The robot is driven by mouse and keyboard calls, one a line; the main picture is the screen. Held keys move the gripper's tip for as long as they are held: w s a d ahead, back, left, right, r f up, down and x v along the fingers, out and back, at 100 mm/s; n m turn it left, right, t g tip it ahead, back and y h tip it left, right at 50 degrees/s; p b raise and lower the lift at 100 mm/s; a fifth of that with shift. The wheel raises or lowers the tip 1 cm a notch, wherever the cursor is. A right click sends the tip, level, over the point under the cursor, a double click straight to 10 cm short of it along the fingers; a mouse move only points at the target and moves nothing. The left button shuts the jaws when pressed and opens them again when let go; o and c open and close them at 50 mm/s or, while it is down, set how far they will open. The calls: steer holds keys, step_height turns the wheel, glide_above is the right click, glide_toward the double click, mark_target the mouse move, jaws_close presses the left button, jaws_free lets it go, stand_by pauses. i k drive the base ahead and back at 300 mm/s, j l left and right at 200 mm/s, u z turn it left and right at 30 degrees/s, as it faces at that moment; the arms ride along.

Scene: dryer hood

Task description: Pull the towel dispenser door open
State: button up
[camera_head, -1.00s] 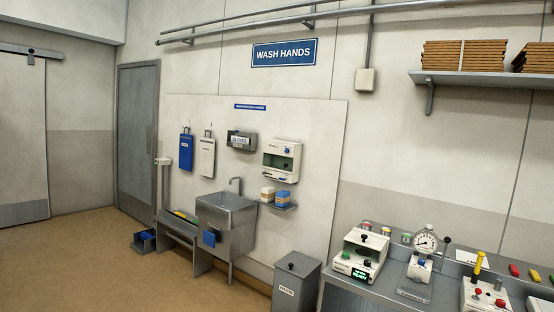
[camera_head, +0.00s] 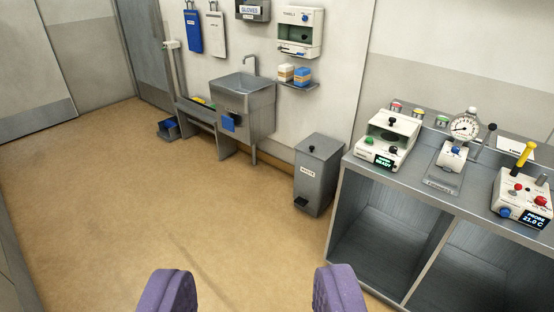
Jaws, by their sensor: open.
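The towel dispenser (camera_head: 299,32) is a white box on the wall, to the right of the gloves box and above a small shelf. Its front has a blue knob near the upper right, a dark green window and a dark lower slot. Its door looks shut, though it is small in view. My gripper (camera_head: 252,296) shows as two purple fingers at the bottom edge, wide apart with nothing between them. It is far from the dispenser, with open floor between.
A steel sink (camera_head: 243,95) stands left of the dispenser. A grey waste bin (camera_head: 318,175) stands on the floor below and right. A steel bench (camera_head: 345,205) with instruments fills the right side. The brown floor (camera_head: 150,210) in front is clear.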

mark_target(286, 15)
steer(key=i, duration=3.3)
steer(key=i+u, duration=0.1)
steer(key=i, duration=0.5)
steer(key=i+l, duration=0.1)
steer(key=i, duration=0.55)
steer(key=i+l+u, duration=0.15)
steer(key=i, duration=0.45)
